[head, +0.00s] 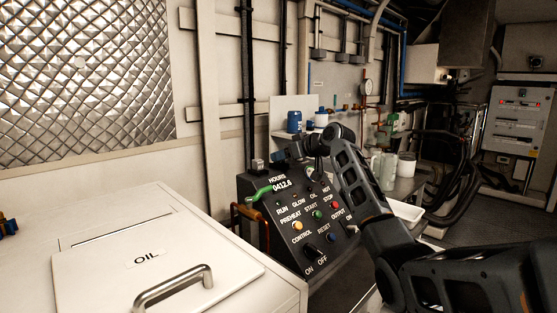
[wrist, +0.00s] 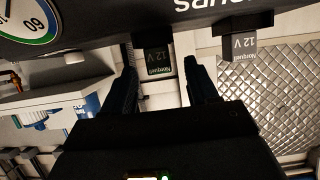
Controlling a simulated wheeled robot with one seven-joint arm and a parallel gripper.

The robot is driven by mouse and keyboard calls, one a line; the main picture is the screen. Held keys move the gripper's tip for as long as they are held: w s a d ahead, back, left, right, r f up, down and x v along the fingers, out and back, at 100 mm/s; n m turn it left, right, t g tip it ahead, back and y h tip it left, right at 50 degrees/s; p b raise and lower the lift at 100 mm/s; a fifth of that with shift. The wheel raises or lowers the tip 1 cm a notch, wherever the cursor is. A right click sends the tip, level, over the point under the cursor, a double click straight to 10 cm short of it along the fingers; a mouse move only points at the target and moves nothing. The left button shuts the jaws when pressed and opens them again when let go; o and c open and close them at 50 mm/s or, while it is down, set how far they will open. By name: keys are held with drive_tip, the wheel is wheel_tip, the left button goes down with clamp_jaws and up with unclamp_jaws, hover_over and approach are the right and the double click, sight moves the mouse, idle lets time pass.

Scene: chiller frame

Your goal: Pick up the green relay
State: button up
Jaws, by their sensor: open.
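A dark, slightly greenish relay block marked "Norquell 12 V" (wrist: 158,62) shows in the wrist view, at the edge of the black panel housing. Its green is hard to make out in this light. My gripper (wrist: 159,68) is open, with one finger on either side of this block in the picture. I cannot tell whether the fingers touch it. In the head view my gripper (head: 298,150) is above the top of the control panel (head: 265,225), and I cannot make out that block there.
A second, greyer "12 V" block (wrist: 240,45) stands beside it; a grey block (head: 258,165) shows on the panel's top left. A green handle (head: 258,193) is below. A shelf with a blue can (head: 294,121) is behind. The white OIL lid (head: 190,260) lies at left.

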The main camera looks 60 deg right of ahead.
drive_tip(key=shift+x, duration=1.3)
drive_tip(key=c, duration=1)
drive_tip(key=shift+r, duration=0.1)
drive_tip(key=shift+c, duration=0.2)
